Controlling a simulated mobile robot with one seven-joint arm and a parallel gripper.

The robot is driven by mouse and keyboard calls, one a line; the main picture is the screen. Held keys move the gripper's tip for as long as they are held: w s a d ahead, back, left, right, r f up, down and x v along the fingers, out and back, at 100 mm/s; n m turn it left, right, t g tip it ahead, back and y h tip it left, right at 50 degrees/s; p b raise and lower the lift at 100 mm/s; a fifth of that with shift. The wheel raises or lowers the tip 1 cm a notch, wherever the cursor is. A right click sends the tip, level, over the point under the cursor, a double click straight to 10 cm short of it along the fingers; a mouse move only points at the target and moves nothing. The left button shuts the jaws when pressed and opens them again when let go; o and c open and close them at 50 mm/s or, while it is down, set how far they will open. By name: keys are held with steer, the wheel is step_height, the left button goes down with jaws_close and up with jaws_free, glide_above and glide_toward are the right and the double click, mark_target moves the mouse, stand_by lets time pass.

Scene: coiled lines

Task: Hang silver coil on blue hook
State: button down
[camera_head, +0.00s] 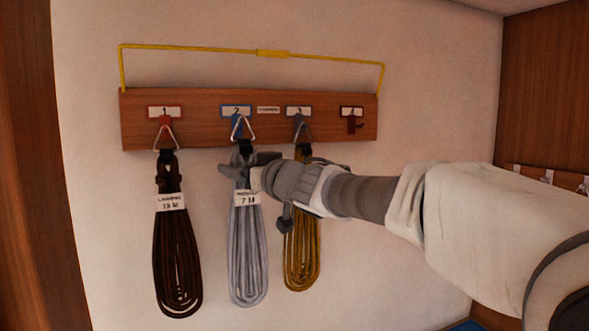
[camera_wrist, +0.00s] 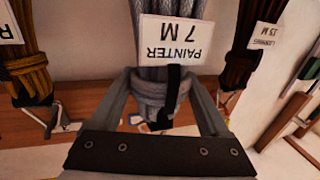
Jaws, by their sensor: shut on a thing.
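The silver coil (camera_head: 247,255) hangs upright below the blue hook (camera_head: 236,121), the second hook on the wooden board. Its metal triangle ring (camera_head: 243,131) overlaps the blue hook in the head view; whether the hook passes through it is too small to tell. My gripper (camera_head: 256,170) is shut on the coil's upper end, just above the white label. In the wrist view, upside down, the fingers of my gripper (camera_wrist: 164,88) close on either side of the bound top of the silver coil (camera_wrist: 180,10), labelled "PAINTER 7 M". The blue hook is mostly hidden there.
A dark brown coil (camera_head: 177,255) hangs on the red hook (camera_head: 164,124) at left. A yellow-brown coil (camera_head: 301,250) hangs at the grey hook (camera_head: 299,124), partly behind my gripper. The dark red hook (camera_head: 352,122) is empty. A yellow rail (camera_head: 200,48) runs above the board.

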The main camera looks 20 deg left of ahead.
steer(key=shift+w+x, duration=0.25)
steer(key=shift+x, duration=0.9)
steer(key=shift+w+a+f, duration=0.25)
steer(key=shift+w+f, duration=0.25)
